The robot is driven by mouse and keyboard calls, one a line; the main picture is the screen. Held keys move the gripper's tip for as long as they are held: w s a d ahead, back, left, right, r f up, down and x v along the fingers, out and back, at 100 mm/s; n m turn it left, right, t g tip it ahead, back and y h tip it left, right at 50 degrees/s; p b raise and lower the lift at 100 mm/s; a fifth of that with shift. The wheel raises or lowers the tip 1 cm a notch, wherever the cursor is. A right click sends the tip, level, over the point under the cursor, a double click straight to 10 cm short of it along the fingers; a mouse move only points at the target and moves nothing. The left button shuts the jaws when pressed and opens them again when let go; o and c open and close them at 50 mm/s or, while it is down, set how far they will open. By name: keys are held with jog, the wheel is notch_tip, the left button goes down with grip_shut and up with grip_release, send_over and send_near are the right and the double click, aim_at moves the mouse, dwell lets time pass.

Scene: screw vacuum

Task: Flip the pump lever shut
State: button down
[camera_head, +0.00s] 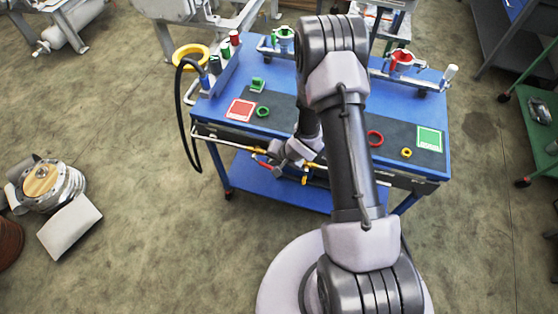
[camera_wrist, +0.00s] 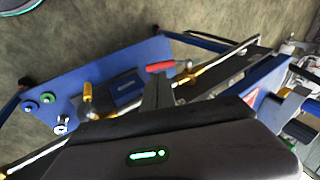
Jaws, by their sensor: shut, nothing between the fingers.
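A red-handled lever (camera_wrist: 160,67) and a yellow-handled lever (camera_wrist: 88,92) sit on the brass and silver pipe along the front of the blue cart (camera_head: 212,107). The red lever (camera_head: 262,161) also shows in the head view, left of the yellow one (camera_head: 305,177). I cannot tell which is the pump lever. My gripper (camera_wrist: 158,82) is shut and empty, its dark fingertips close to the red handle in the wrist view; contact cannot be told. In the head view my arm hides part of the pipe.
The cart top holds a red square (camera_head: 241,110), a green square (camera_head: 429,139), a red ring (camera_head: 375,138) and a small yellow ring (camera_head: 406,153). A black hose (camera_head: 181,112) hangs at the cart's left.

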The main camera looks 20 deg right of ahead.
aim_at(268, 167)
jog(key=b+x, duration=0.1)
jog(key=x, duration=0.4)
jog(key=shift+f, duration=0.1)
jog(key=shift+f+b, duration=0.15)
jog(key=shift+b, duration=0.2)
jog(key=shift+d+f+t+y+b, duration=0.1)
jog(key=shift+f+t+y+b, duration=0.7)
jog(key=shift+f+y+b, duration=0.15)
jog(key=f+t+y+b, duration=0.2)
jog(key=b, duration=0.1)
jog(key=shift+w+a+m+y, duration=0.15)
jog(key=shift+a+m+y, duration=0.1)
jog(key=shift+m+y, duration=0.15)
jog(key=shift+w+a+f+b, duration=0.35)
jog(key=shift+a+f+b, duration=0.2)
jog(key=shift+f+b, duration=0.1)
jog(key=shift+w+a+f+b, duration=0.4)
jog(key=shift+a+f+b, duration=0.15)
jog(key=shift+f, duration=0.1)
